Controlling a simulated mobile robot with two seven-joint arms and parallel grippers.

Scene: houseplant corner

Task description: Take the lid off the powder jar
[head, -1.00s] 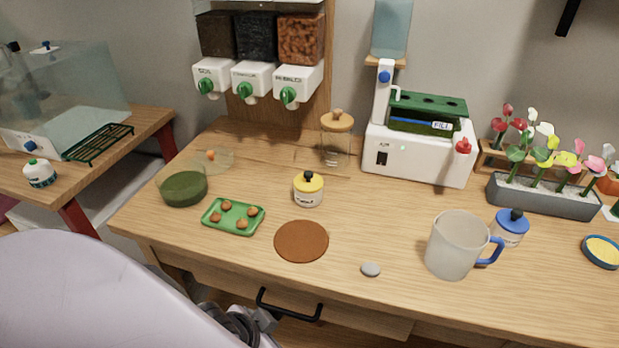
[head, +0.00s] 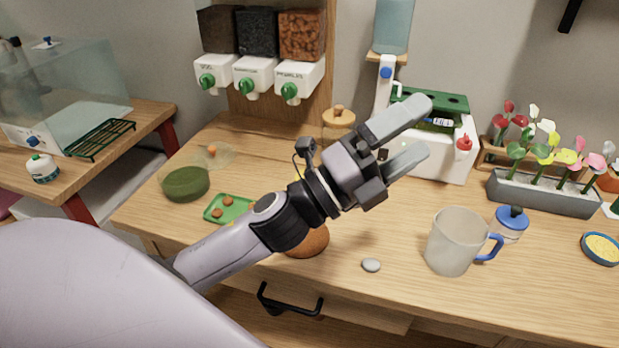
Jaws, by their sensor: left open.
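Several jars stand on the wooden table, and I cannot read which holds powder. A small jar with a blue lid and dark knob (head: 510,224) stands upright at the right behind a mug, its lid on. A clear jar with a wooden lid (head: 338,118) stands at the back middle, its lid on and its body mostly hidden by my left gripper. The yellow-lidded jar is hidden behind my left arm. My left gripper (head: 420,128) is open and empty above the middle of the table, its fingers pointing right in front of the white machine. My right gripper is out of view.
A grey mug with a blue handle (head: 455,242), a grey pebble (head: 371,265) and a blue-rimmed dish (head: 601,250) are on the right side. A planter of flowers (head: 545,196) and a white machine (head: 450,150) stand behind. A green tray (head: 226,205) and green bowl (head: 186,184) are left.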

